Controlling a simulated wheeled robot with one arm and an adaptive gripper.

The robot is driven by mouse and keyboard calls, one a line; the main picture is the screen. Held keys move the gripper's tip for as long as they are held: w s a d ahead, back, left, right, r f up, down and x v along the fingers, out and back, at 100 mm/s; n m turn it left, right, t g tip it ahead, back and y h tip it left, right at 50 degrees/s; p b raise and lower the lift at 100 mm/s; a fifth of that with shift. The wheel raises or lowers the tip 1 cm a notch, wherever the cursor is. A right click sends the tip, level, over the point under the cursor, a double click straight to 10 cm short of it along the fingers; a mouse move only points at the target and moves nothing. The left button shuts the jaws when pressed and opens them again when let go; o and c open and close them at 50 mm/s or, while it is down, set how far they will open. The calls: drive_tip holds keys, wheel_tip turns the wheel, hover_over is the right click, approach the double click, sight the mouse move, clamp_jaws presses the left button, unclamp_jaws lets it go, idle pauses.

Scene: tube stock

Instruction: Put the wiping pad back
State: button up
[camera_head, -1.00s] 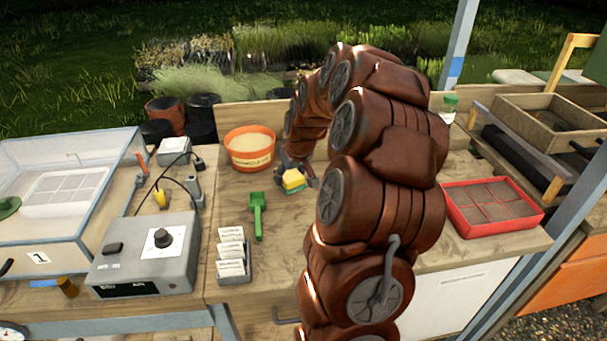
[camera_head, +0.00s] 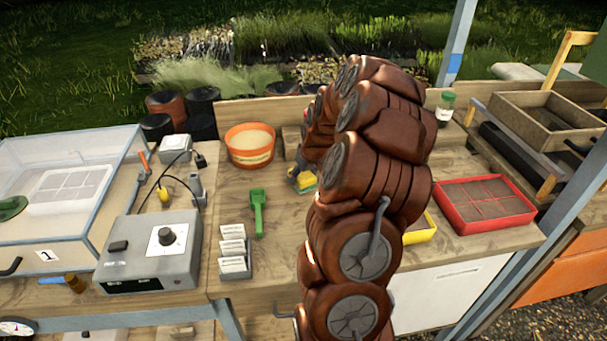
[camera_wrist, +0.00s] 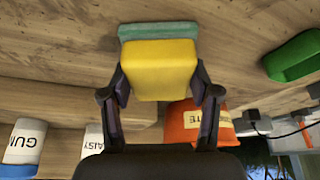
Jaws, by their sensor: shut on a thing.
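The wiping pad (camera_head: 308,182) is a yellow block with a green layer, low over the wooden bench, right of the orange tub and the green scoop. The wrist view shows its yellow face (camera_wrist: 160,68) close up, with the green layer on the side away from me. My gripper (camera_wrist: 162,90) is shut on the pad, one finger at each side. In the head view my gripper (camera_head: 297,173) is partly hidden by my arm. I cannot tell whether the pad touches the bench.
The orange tub (camera_head: 250,158), green scoop (camera_head: 258,212) and label rack (camera_head: 234,262) stand left of the pad. A yellow tray (camera_head: 421,230) shows partly behind my arm, next to a red tray (camera_head: 485,228). A green-lidded jar (camera_head: 445,108) stands at the back.

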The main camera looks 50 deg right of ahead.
drive_tip(key=shift+f, duration=0.2)
drive_tip(key=o, duration=1.3)
drive_tip(key=shift+r, duration=0.1)
drive_tip(key=shift+o, duration=0.2)
